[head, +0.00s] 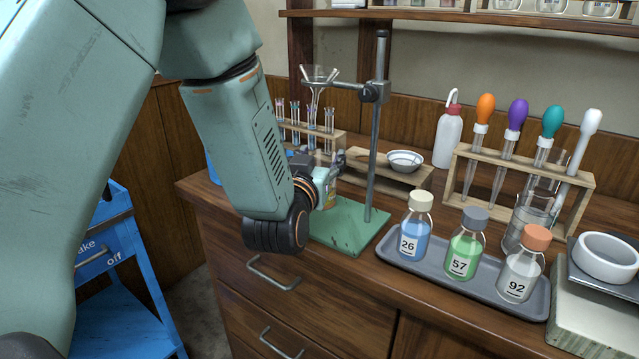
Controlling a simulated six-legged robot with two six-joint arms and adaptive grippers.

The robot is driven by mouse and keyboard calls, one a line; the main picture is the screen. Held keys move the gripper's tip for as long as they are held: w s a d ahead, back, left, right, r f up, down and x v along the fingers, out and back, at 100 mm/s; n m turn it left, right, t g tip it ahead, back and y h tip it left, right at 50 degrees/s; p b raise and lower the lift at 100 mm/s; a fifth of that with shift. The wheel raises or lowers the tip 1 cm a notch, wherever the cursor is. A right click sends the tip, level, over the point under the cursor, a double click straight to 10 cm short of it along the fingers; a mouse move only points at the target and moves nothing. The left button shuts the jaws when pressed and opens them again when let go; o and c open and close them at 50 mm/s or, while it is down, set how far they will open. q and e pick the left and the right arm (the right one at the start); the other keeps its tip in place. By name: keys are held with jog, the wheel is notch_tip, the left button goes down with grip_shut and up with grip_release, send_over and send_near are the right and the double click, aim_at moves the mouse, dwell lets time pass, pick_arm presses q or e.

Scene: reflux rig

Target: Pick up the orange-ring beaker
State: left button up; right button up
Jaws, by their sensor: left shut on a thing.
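My left gripper (328,168) reaches over the green base of the ring stand, below the clamped funnel. It is shut on a small glass beaker (330,196), which shows only in part behind the wrist. A yellow-orange tint shows on the beaker's glass. The rest of it is hidden by my gripper, and I cannot tell whether its bottom touches the green base. My right gripper is not in view.
The ring stand (375,150) rises just right of my gripper, with a glass funnel (319,78) clamped above. A test tube rack (325,137) stands behind. A grey tray (400,259) with bottles 26, 57 and 92 lies to the right. A dropper rack (577,180) stands behind the tray.

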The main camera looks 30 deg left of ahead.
pick_arm(q)
jog(key=shift+c, duration=0.8)
jog(key=shift+a, duration=0.1)
jog(key=c, duration=0.8)
